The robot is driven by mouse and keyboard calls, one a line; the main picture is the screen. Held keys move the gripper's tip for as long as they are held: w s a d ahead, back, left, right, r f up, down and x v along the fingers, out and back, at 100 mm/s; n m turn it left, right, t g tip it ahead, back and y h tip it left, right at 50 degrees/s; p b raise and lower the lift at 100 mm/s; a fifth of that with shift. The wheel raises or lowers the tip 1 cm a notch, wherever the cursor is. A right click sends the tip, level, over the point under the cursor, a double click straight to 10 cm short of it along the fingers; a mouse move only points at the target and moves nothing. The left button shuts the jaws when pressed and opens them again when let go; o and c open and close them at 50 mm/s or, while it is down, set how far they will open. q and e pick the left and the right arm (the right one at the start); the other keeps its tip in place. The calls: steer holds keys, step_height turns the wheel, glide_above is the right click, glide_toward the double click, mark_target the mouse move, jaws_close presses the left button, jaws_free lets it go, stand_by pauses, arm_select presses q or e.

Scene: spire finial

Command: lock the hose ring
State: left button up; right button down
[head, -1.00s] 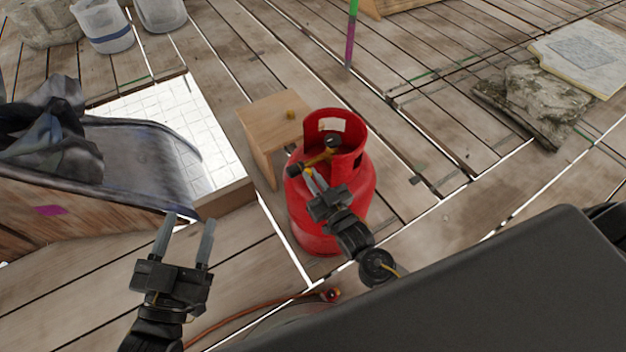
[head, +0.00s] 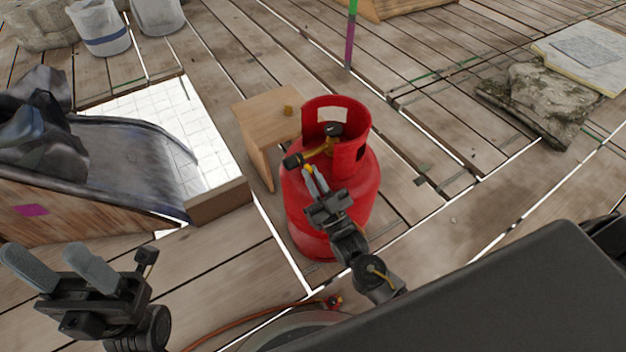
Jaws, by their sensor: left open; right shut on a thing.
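The red gas cylinder (head: 300,215) stands upright on the plank floor. Inside its collar is a brass valve (head: 325,150) with a dark knob on top. A black cylindrical fitting (head: 293,161) sits at the valve's left end. My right gripper (head: 309,172) is at the valve, its fingers closed on a small yellow part (head: 307,168) just below the fitting. The fingers hide much of this part, and I cannot tell whether it is the hose ring. My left gripper (head: 50,262) is open and empty at the lower left, away from the cylinder.
A wooden stool (head: 265,120) stands just behind the cylinder. A wooden bin with a dark chute (head: 130,160) is at left. Stone slabs (head: 545,100) lie at right.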

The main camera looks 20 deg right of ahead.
steer(key=c, duration=1.5)
jaws_free()
steer(key=p+v, duration=0.1)
steer(key=v, duration=0.9)
steer(key=shift+s+f, duration=0.1)
steer(key=shift+s, duration=0.25)
